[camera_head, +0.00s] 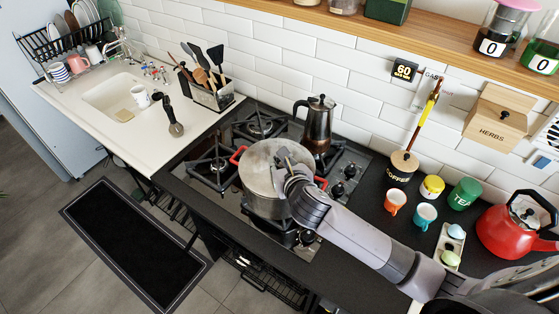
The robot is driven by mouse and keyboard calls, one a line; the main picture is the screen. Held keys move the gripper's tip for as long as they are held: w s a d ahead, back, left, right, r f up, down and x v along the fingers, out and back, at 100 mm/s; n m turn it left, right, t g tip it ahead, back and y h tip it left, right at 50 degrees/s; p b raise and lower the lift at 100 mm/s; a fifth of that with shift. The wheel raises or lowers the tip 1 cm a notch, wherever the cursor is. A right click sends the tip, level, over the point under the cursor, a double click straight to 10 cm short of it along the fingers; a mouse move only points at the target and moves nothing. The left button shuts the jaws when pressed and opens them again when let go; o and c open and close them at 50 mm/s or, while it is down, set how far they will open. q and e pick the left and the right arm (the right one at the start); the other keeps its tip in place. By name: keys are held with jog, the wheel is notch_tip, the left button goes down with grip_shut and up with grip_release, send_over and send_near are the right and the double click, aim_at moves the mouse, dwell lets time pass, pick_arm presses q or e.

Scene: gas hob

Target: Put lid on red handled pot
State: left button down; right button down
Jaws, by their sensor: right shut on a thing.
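The red-handled pot (264,202) stands on the gas hob. One red handle shows at its left and the other at its right, partly beside my arm. A round grey lid (256,158) lies level over the pot's mouth. It covers the opening, but I cannot tell whether its rim rests fully on the pot. My right gripper (284,157) is over the lid's middle and shut on the lid. The lid's knob is hidden by the fingers. My left gripper is not in view.
A dark moka pot (318,124) stands on the hob just behind the pot. Mugs, jars and a red kettle (508,232) stand at the right. A utensil holder (212,95) and sink (110,95) are at the left. The counter left of the hob is mostly clear.

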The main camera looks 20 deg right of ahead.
jog(key=shift+p, duration=0.45)
dwell(0.5)
jog(key=c, duration=1.4)
grip_release()
jog(key=o, duration=0.5)
